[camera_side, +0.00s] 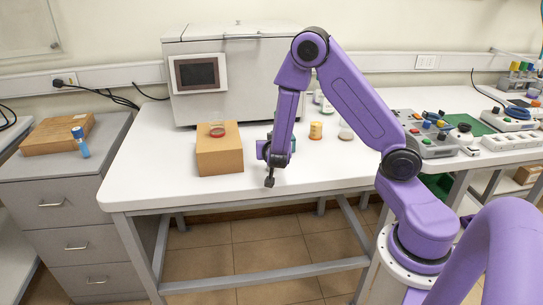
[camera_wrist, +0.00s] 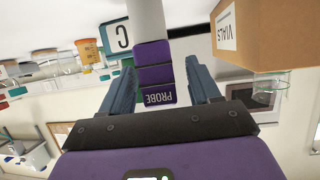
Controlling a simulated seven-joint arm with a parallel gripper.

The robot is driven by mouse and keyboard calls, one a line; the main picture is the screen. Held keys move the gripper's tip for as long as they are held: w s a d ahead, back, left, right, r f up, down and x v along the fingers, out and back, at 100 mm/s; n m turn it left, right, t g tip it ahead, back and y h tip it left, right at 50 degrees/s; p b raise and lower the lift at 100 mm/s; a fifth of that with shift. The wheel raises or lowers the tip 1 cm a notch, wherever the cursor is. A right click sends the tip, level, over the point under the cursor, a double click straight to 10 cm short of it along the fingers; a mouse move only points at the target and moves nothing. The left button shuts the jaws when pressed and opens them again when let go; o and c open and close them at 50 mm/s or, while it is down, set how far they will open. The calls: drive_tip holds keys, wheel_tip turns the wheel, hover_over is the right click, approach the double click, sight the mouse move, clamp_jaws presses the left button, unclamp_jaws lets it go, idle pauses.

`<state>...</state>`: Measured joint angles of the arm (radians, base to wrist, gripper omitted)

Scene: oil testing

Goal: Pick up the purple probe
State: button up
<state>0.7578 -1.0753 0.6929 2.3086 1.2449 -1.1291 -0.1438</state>
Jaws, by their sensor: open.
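The purple probe (camera_wrist: 154,75), with PROBE lettered on it, sits between the two blue-grey fingers of my gripper (camera_wrist: 159,66) in the wrist view. A pale cylindrical part (camera_wrist: 147,18) extends from its far end. The fingers stand apart on either side of the probe, and a gap shows on each side. In the side view my gripper (camera_side: 268,160) is low at the table's front edge, just right of the cardboard box. I cannot make out the probe there.
A green item lettered C (camera_wrist: 115,38) is close left of the probe. A yellow-orange jar (camera_side: 316,131) stands behind my gripper.

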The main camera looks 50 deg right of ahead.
drive_tip(key=shift+w+d+f, duration=0.2)
drive_tip(key=shift+w+d, duration=0.1)
drive_tip(key=shift+d, duration=0.05)
drive_tip(key=c, duration=1.1)
drive_tip(key=shift+r, duration=0.15)
drive_tip(key=shift+r, duration=0.5)
drive_tip(key=s+a+r, duration=0.4)
drive_tip(key=s+r, duration=0.7)
drive_tip(key=s, duration=0.2)
drive_tip(key=shift+s+a+r, duration=0.15)
drive_tip(key=shift+s+r, duration=0.05)
drive_tip(key=shift+r, duration=0.2)
